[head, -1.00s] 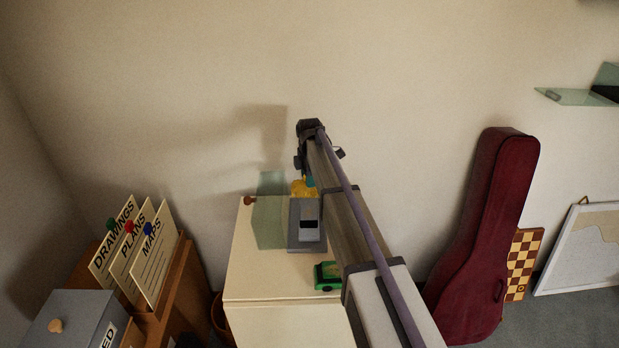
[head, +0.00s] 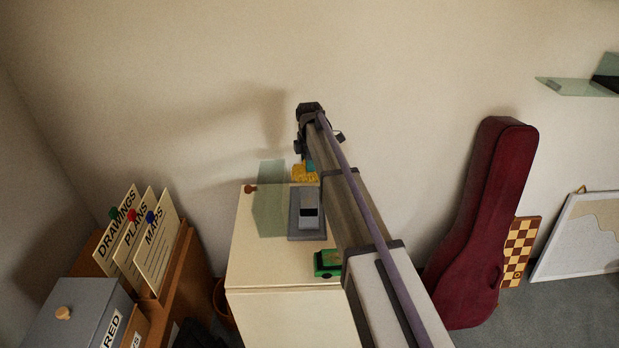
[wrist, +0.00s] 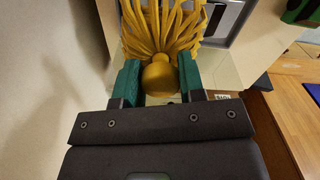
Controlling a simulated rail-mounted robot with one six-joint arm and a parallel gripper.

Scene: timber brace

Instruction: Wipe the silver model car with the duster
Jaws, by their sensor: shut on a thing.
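The silver model car (head: 309,212) sits on a grey plinth (head: 293,230) on top of a cream cabinet. In the wrist view only part of the grey and silver shapes shows at the top, behind the duster. The duster has yellow strands (wrist: 165,28) and a round yellow knob. My gripper (wrist: 158,80) is shut on this knob between its teal fingers. In the head view the yellow strands (head: 305,174) show just behind the plinth's far end, partly hidden by my arm. I cannot tell whether they touch the car.
A green toy car (head: 327,264) stands at the cream cabinet's (head: 265,270) front right, close to my arm. A clear greenish panel (head: 271,200) stands left of the plinth. A brown knob (head: 250,188) is at the back left corner. A red instrument case (head: 490,230) leans at right.

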